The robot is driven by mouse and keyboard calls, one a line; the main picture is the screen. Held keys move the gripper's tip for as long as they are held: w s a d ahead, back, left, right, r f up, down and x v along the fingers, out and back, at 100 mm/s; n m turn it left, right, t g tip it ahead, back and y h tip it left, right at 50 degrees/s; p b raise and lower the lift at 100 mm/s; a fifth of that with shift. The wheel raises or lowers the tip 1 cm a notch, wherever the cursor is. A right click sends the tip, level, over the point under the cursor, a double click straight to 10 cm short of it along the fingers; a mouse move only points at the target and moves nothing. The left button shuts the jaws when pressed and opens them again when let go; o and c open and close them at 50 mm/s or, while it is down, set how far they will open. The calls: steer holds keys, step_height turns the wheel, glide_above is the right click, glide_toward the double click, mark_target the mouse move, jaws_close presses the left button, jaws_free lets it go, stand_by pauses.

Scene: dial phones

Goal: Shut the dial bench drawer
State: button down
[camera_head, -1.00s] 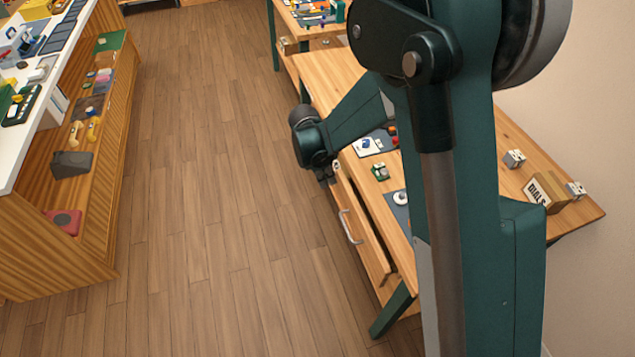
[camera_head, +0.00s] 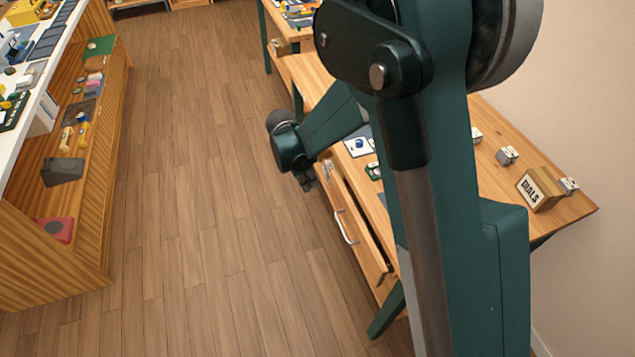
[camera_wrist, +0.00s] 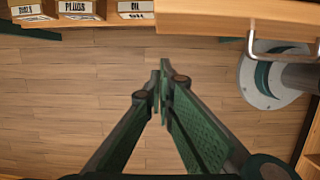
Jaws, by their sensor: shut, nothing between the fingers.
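The dial bench (camera_head: 490,165) is a wooden bench with a "DIALS" sign block on top, partly hidden behind my arm. Its drawer (camera_head: 358,215) stands partly open on the aisle side, with a dark gap at its near end. The drawer has a pale bar handle (camera_head: 343,228). In the wrist view the drawer front (camera_wrist: 205,20) crosses the upper right, with its metal handle (camera_wrist: 275,47). My gripper (camera_head: 307,184) is shut and empty, out over the aisle beside the drawer's far end. In the wrist view its fingertips (camera_wrist: 162,72) meet below the drawer front, apart from it.
A white-topped wooden counter (camera_head: 50,100) with shelves stands at the left. The wood floor (camera_head: 200,200) between is clear. Labelled bins (camera_wrist: 80,8) show at the wrist view's top left. Another bench (camera_head: 285,35) stands behind. My round base shows below the handle in the wrist view.

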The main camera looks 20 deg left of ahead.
steer(key=p+v, duration=0.2)
steer(key=v, duration=0.8)
steer(key=shift+d, duration=0.1)
steer(key=shift+t+h, duration=0.6)
steer(key=s, duration=0.1)
steer(key=s+d+f+p, duration=0.1)
steer(key=s+p, duration=0.1)
steer(key=s, duration=0.1)
steer(key=shift+s+d+f, duration=0.1)
steer(key=shift+d+f, duration=0.1)
steer(key=shift+d, duration=0.2)
steer(key=shift+f, duration=0.15)
steer(key=w+d+f+b, duration=0.3)
steer(key=w+d+f, duration=0.2)
steer(key=f, duration=0.4)
steer(key=shift+w+d, duration=0.25)
